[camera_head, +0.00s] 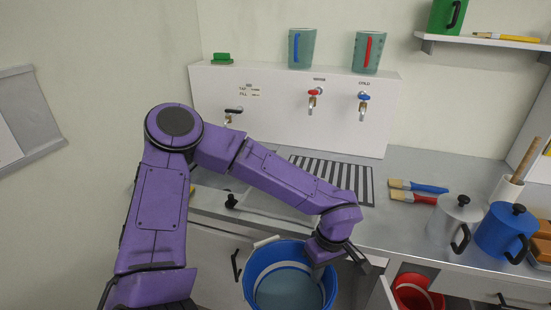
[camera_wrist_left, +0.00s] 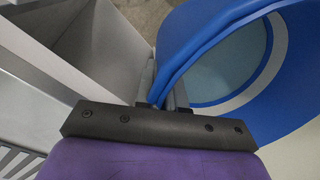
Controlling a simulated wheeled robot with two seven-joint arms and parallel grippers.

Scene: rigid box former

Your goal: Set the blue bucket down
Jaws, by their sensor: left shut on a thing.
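The blue bucket (camera_head: 249,271) is at the bottom centre of the head view, in front of the counter. It has a pale band inside and a grey-blue surface within; I cannot tell if that is liquid or the bottom. My left gripper (camera_head: 322,266) is shut on the bucket's right rim. In the left wrist view the fingers (camera_wrist_left: 165,92) pinch the rim of the bucket (camera_wrist_left: 205,32). The bucket's underside is out of sight, so I cannot tell what is below it. My right gripper is not in view.
The grey counter (camera_head: 415,222) runs behind the bucket, with a striped grate (camera_head: 335,178) under the taps. A red bucket (camera_head: 413,291) sits below the counter.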

